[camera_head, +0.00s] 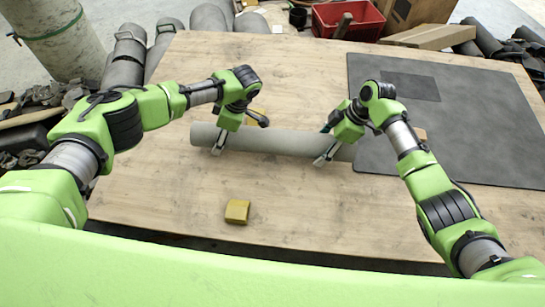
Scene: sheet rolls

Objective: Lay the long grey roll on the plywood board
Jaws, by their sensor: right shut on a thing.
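The long grey roll (275,140) lies crosswise over the middle of the plywood board (170,190). I cannot tell whether it touches the board or is slightly above it. Its right end is by the dark mat, partly hidden by my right arm. My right gripper (327,146) is shut on the roll near that end. My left gripper (240,134) is over the roll's left part, with its fingers spread, one on the front side and one on the back side; it looks open.
A dark grey mat (480,130) with a darker patch covers the board's right part. A small yellow block (237,211) lies in front of the roll. A red crate (347,20), a cardboard box (430,37) and other rolls (208,22) stand beyond the back edge.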

